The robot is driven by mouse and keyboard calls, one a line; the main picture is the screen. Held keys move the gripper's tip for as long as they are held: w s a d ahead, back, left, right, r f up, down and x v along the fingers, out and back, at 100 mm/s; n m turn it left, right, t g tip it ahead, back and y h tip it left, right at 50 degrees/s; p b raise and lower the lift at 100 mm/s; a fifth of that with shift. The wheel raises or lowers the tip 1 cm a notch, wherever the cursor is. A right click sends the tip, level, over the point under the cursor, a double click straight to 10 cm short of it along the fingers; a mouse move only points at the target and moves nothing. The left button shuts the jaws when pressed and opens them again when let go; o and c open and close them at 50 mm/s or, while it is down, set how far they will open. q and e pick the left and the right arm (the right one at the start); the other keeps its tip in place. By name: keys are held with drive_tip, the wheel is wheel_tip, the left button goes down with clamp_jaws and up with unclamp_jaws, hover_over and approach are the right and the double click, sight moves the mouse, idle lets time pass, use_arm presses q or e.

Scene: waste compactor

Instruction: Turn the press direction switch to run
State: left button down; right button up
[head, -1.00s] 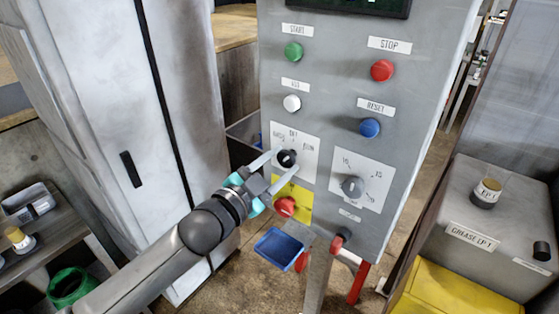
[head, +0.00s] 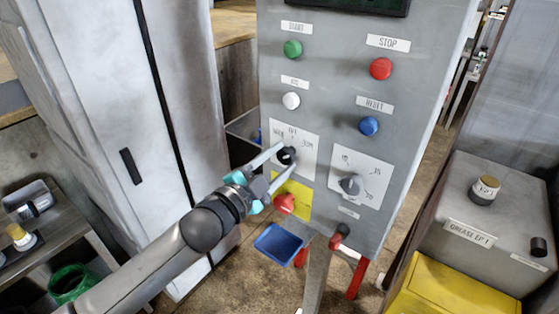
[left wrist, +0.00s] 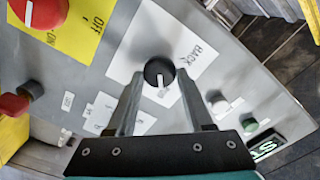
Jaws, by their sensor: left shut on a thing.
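The press direction switch is a black round knob (head: 286,155) on a white label plate (head: 307,165) on the grey control panel. In the left wrist view, the knob (left wrist: 159,73) has a white pointer mark aimed down the picture, away from the word BACK at its upper right. In the head view, the printed positions are small and the pointer is not clear. My left gripper (head: 281,157) reaches in from the left and is shut on the knob, one finger on each side. In the left wrist view, its fingers (left wrist: 156,88) cover nearby lettering. My right gripper is not in view.
A red emergency knob (head: 284,203) on a yellow plate sits just below the switch. A grey dial (head: 352,185) sits to its right, with white (head: 291,100), green (head: 293,48), red (head: 381,69) and blue (head: 369,126) buttons above. A blue tray (head: 279,244) lies below.

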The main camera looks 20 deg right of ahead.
use_arm(q)
drive_tip(key=shift+c, duration=1.5)
unclamp_jaws()
drive_tip(key=shift+a, duration=0.1)
drive_tip(key=b+v, duration=0.2)
drive_tip(key=v, duration=1.3)
